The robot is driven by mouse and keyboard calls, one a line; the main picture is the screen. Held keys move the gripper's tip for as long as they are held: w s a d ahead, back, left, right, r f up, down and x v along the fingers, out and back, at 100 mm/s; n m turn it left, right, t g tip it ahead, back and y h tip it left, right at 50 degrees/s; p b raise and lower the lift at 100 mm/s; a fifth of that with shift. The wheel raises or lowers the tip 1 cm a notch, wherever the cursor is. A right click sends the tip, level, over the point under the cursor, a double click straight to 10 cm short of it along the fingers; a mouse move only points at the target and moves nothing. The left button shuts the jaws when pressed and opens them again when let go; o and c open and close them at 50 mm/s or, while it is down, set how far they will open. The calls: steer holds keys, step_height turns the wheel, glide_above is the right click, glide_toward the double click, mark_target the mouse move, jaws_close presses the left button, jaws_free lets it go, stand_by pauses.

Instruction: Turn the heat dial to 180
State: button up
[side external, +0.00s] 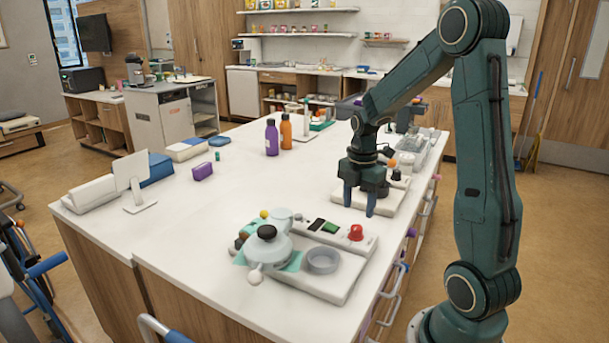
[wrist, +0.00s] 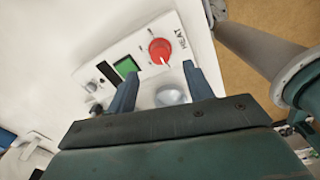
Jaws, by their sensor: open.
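The red heat dial (side external: 355,232) sits at the right end of the control strip on the white station nearest the side camera. In the wrist view the dial (wrist: 160,50) has a white pointer mark and lies beside the word HEAT; its scale marks are too small to read. A green screen (wrist: 127,65) is next to it. My gripper (side external: 359,203) is open and empty, behind the dial in the side view and apart from it. In the wrist view the fingers of my gripper (wrist: 159,70) frame the area just below the dial.
A pale round-bodied vessel (side external: 268,247) with a black knob and a grey ring dish (side external: 322,260) stand on the same station. Another white unit (side external: 398,205) lies behind my gripper. Purple (side external: 271,138) and orange (side external: 285,132) bottles stand farther back. The table middle is clear.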

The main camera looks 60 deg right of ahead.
mark_target(357, 226)
steer(key=shift+f, duration=3.05)
steer(key=c, duration=1)
